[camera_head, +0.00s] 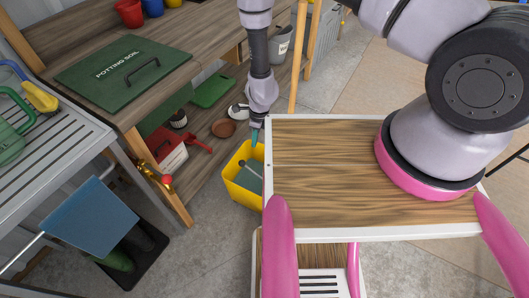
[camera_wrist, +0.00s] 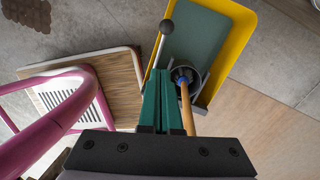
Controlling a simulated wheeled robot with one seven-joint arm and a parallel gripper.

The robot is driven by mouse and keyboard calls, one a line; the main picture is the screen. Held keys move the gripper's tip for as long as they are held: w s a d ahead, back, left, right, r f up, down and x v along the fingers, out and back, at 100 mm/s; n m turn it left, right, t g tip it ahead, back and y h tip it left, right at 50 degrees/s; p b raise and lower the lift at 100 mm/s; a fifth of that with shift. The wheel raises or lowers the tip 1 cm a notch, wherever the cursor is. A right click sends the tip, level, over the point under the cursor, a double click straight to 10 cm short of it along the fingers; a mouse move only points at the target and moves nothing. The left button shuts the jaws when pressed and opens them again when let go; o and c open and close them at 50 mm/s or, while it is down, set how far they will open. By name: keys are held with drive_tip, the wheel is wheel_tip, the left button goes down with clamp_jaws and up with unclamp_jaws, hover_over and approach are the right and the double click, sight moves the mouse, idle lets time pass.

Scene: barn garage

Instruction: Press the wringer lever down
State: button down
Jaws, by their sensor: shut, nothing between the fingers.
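The yellow mop bucket (camera_head: 238,190) stands on the floor left of my tray top, and it also shows in the wrist view (camera_wrist: 240,40). A grey-green panel (camera_wrist: 197,40) is inside it. The wringer lever is a thin grey rod with a round dark knob (camera_wrist: 166,27), and it rises near the panel's left side. The knob seems to show small in the head view (camera_head: 242,163). My gripper (camera_wrist: 161,75) has green fingers that are closed together and empty, close to the lever's rod. I cannot tell whether they touch it. In the head view my gripper (camera_head: 254,138) points down above the bucket.
A wooden pole with a blue band (camera_wrist: 185,95) runs from a round grey socket just right of my fingers. The wooden potting bench (camera_head: 170,95) and a metal slatted table (camera_head: 60,130) stand left. Open floor (camera_head: 215,235) lies in front of the bucket.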

drive_tip(key=a+f+m, duration=0.1)
drive_tip(key=a+f, duration=0.2)
drive_tip(key=f, duration=0.9)
drive_tip(key=shift+w+a, duration=0.15)
drive_tip(key=shift+a, duration=0.2)
drive_tip(key=shift+w+a+f, duration=0.2)
drive_tip(key=shift+a+f, duration=0.2)
drive_tip(key=shift+f, duration=0.2)
drive_tip(key=shift+d, duration=0.1)
